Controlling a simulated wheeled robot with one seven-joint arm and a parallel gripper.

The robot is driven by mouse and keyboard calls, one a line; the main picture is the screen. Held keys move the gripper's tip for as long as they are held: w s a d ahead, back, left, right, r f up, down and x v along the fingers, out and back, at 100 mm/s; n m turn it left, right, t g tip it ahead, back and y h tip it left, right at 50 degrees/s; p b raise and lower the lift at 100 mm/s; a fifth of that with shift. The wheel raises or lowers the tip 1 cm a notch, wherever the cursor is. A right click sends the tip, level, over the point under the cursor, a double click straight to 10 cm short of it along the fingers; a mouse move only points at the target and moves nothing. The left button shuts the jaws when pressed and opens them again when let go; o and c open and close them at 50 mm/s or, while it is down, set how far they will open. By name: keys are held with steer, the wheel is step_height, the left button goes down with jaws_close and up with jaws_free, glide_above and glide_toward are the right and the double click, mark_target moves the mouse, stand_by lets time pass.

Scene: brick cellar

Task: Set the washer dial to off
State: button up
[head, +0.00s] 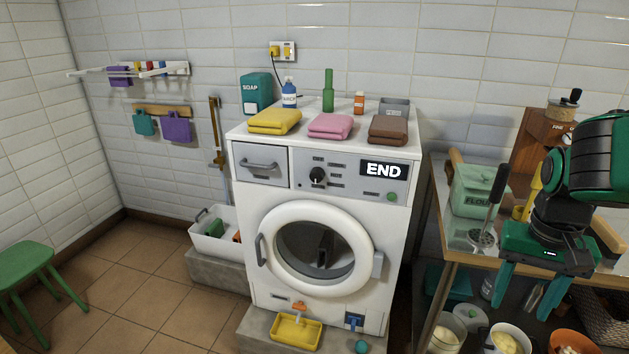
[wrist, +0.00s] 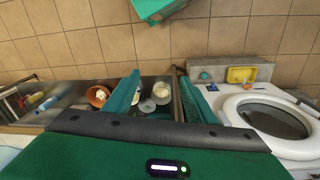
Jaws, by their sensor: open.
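The white washer (head: 240,215) stands against the tiled wall in the head view, its round door shut. Its dial (head: 317,177) is a dark round knob with a light pointer mark, set among small labels on the grey panel. I cannot read which label it points at. The display (head: 384,169) beside it reads END. My gripper (head: 530,290) is open and empty, pointing down at the right of the head view, over the side table and well apart from the dial. In the wrist view its teal fingers (wrist: 162,100) are spread, with the washer (wrist: 296,148) to the right.
Folded yellow (head: 274,121), pink (head: 330,126) and brown (head: 388,129) towels lie on the washer top, with bottles behind. The floor at left is clear beside a green stool (head: 25,262).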

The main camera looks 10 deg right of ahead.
steer(key=w+f+m+t+h, duration=0.1)
steer(key=w+f+h, duration=0.15)
steer(key=w, duration=0.55)
steer(key=w+f+m+h, duration=0.1)
steer(key=w+h, duration=0.2)
steer(key=w, duration=0.6)
steer(key=n+t+h, duration=0.1)
steer(key=n+t, duration=0.3)
steer(key=t, duration=1.2)
glide_toward(315, 176)
steer(key=x, duration=0.9)
steer(key=shift+n, duration=0.3)
steer(key=c, duration=1)
